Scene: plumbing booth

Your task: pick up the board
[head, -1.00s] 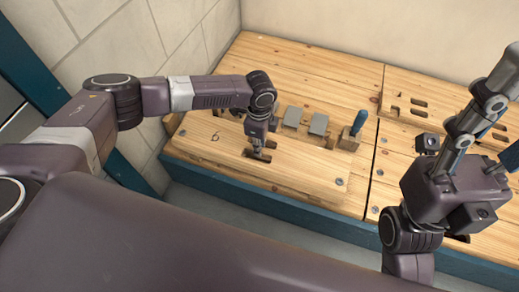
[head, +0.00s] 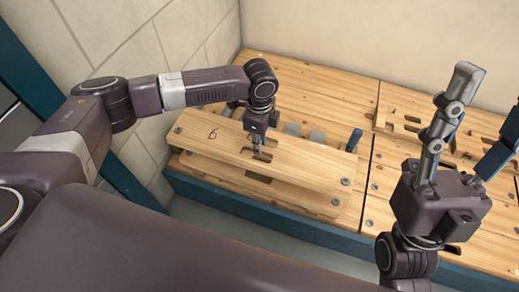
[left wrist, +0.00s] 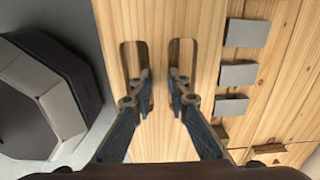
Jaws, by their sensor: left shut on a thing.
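The wooden board (head: 300,167), marked with a 6 near its left end, is held raised above the bench, roughly level. My left gripper (head: 258,154) is shut on it near its middle. In the left wrist view, the fingers of my left gripper (left wrist: 160,92) reach into the two slots of the board (left wrist: 158,30) and grip the strip between them. My right gripper (head: 480,120) is at the right of the head view, its fingers spread wide and empty.
Below the board is the wooden bench top (head: 315,85) with a blue front edge. A slotted wooden piece (head: 400,108) lies at the back right. A wall stands close on the left.

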